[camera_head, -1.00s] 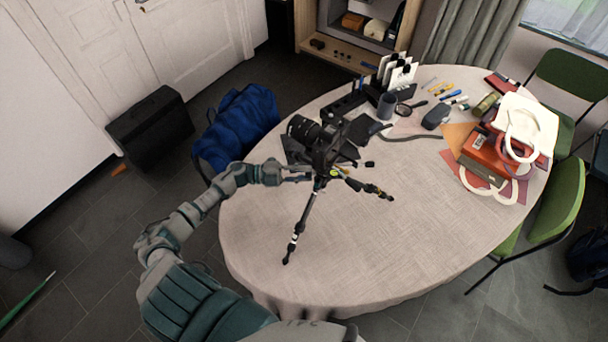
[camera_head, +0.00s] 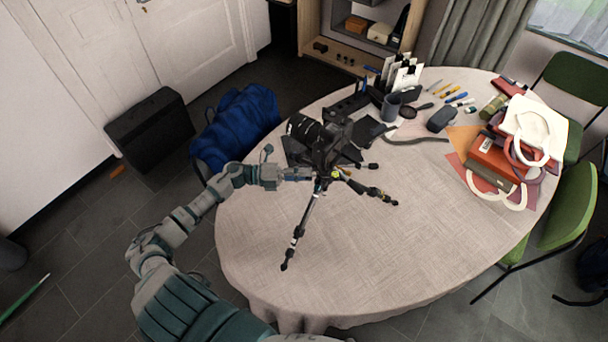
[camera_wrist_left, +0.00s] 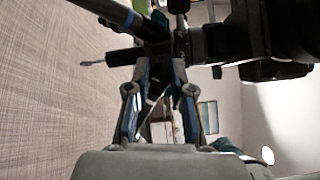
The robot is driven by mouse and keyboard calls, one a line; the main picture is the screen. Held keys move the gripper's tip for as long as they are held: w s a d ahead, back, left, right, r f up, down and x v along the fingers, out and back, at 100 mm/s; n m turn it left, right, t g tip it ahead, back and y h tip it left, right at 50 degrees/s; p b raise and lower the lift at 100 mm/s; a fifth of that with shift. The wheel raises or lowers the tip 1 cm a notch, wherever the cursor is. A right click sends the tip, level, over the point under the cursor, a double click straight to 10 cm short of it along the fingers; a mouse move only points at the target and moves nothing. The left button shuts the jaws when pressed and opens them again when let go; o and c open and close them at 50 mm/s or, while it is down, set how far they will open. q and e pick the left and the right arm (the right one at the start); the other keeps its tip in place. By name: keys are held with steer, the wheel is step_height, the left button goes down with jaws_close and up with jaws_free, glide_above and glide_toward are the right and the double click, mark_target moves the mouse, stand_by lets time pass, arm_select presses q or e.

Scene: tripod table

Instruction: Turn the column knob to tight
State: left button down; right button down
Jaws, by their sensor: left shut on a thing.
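A black camera (camera_head: 326,148) sits on top of a small tripod (camera_head: 300,228) that stands on the round table. My left gripper (camera_head: 308,175) reaches in from the left, just below the camera at the tripod's column. In the left wrist view, the two fingers of my left gripper (camera_wrist_left: 158,82) are closed in on a dark part at the column, the column knob as far as I can tell. The knob itself is mostly hidden between the fingers, and its turn position cannot be read. My right gripper is in neither view.
The round table (camera_head: 400,255) has a pale cloth and is clear at its front. A mug (camera_head: 390,107), a black case (camera_head: 441,119) and red boxes (camera_head: 497,160) lie toward the back and right. A blue bag (camera_head: 235,125) lies on the floor at left.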

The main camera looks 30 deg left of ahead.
arm_select(q)
steer(key=shift+s+d+f, duration=0.1)
steer(key=shift+s+f, duration=0.05)
steer(key=shift+f, duration=0.2)
steer(key=c, duration=1)
jaws_free()
steer(key=shift+r, duration=0.1)
steer(key=shift+a, duration=0.2)
steer(key=v, duration=1.2)
